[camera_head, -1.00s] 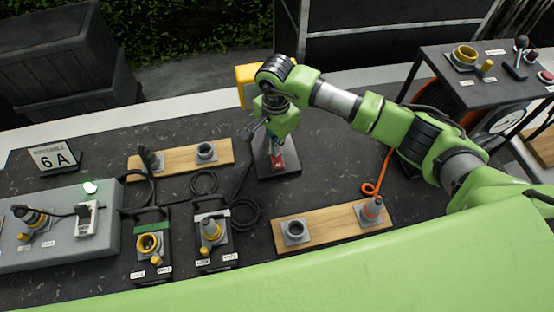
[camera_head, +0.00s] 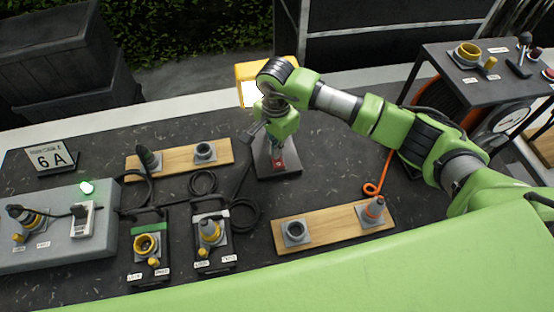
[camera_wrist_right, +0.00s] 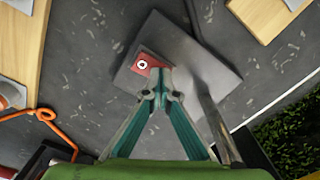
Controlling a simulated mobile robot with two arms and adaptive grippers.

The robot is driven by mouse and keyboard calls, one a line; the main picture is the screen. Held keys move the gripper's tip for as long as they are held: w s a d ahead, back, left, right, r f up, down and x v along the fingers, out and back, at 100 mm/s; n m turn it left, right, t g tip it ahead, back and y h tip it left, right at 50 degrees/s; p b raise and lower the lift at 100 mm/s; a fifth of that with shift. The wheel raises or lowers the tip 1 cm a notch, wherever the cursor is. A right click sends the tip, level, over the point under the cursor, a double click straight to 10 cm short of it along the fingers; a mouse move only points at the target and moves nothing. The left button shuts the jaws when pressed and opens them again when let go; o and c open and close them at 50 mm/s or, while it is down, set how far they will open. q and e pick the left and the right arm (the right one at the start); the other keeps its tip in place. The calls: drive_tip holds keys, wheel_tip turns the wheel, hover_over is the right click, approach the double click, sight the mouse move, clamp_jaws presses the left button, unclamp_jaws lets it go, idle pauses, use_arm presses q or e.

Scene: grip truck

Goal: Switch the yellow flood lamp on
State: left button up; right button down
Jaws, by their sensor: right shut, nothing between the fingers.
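The yellow flood lamp (camera_head: 262,70) stands behind my right arm in the head view, partly hidden by it. The visible part of its front is bright white. Its dark square base (camera_head: 290,169) lies on the table and also shows in the wrist view (camera_wrist_right: 215,72). A red switch block (camera_head: 279,162) with a white round mark sits on the base; it shows in the wrist view (camera_wrist_right: 147,64). My right gripper (camera_wrist_right: 163,80) is shut and empty, its tips at the edge of the red block. Whether they touch it I cannot tell. My left gripper is out of view.
A wooden board with sockets (camera_head: 340,225) lies right of the base, with an orange cable (camera_head: 378,178). Another board (camera_head: 180,158) lies left. Black socket boxes (camera_head: 150,220) and a grey unit (camera_head: 60,250) with a green light stand at left.

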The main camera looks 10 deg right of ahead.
drive_tip(key=shift+r, duration=0.1)
drive_tip(key=shift+r+p, duration=1.5)
drive_tip(key=shift+r, duration=1.9)
drive_tip(key=shift+s+f, duration=0.1)
